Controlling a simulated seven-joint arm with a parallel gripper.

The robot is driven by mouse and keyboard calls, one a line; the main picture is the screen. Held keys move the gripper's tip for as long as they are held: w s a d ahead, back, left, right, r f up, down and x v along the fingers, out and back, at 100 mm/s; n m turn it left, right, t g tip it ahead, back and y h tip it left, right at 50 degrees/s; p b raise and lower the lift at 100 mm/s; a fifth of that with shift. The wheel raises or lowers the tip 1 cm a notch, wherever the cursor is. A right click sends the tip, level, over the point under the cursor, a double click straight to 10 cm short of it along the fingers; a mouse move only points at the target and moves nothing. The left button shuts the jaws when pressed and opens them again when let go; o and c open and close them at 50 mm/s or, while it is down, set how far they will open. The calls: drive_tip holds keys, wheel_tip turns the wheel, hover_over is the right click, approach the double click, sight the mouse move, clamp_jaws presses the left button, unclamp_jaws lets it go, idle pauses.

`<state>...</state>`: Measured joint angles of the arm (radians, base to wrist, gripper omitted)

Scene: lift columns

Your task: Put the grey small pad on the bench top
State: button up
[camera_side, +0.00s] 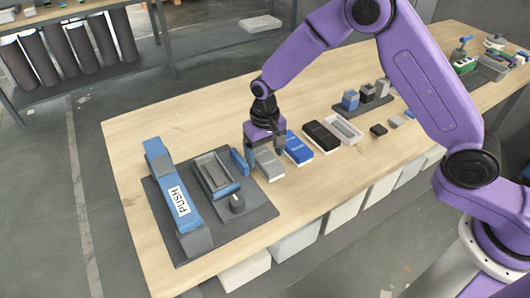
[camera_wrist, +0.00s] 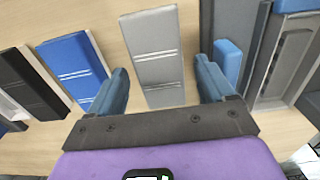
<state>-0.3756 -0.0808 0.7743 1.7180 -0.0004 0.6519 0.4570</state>
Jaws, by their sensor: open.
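Several small flat pads lie on the wooden bench top (camera_side: 180,112), right of centre in the side view; one is a grey small pad (camera_side: 396,122) beside a small dark pad (camera_side: 378,130). My gripper (camera_side: 265,148) is far to their left. It is open above a larger grey block (camera_side: 270,165) with pale lines on its top. In the wrist view my gripper's blue fingers (camera_wrist: 163,78) stand on either side of this grey block (camera_wrist: 155,60), and it lies between them. The small pads do not show in the wrist view.
A blue block (camera_side: 298,149), a black block (camera_side: 322,137) and a pale open tray (camera_side: 344,129) stand in a row to the right. A dark fixture base (camera_side: 240,222) with a blue PUSH bar (camera_side: 175,195) is at left. A rack (camera_side: 350,105) holds upright blocks behind.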

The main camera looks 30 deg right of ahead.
sight(266, 158)
wheel_tip(266, 158, up, 12)
idle(0.5)
drive_tip(key=s+d+r+n, duration=0.1)
drive_tip(key=s+d+n, duration=0.3)
drive_tip(key=s, duration=0.7)
drive_tip(key=s+d+r+n, duration=0.1)
drive_tip(key=s+d+n, duration=0.3)
drive_tip(key=s+d, duration=0.3)
drive_tip(key=s+d+r+n, duration=0.1)
drive_tip(key=s+d+n, duration=0.3)
drive_tip(key=s, duration=1)
drive_tip(key=shift+s+d+r+n, duration=0.3)
drive_tip(key=shift+d+r, duration=0.05)
drive_tip(key=shift+d, duration=0.9)
